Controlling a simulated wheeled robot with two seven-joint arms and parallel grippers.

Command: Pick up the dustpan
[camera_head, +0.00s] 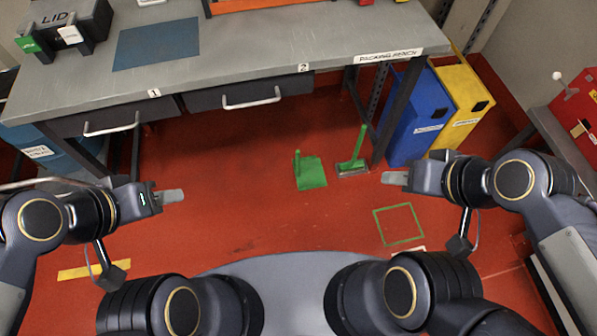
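The green dustpan (311,173) stands on the red floor in front of the packing bench, with its short handle upright at its left side. A green brush (354,158) with an upright handle stands just right of it, close to the bench leg. My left gripper (174,196) is in the air left of the dustpan, well apart from it. My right gripper (394,178) is in the air right of the dustpan and brush, touching neither. Both grippers look empty. From this side angle I cannot tell whether their fingers are apart.
The packing bench (245,58) has drawers (250,92) at its front. A blue bin (420,115) and a yellow bin (463,95) stand right of its leg. A green square outline (399,224) marks the floor. The floor around the dustpan's front is clear.

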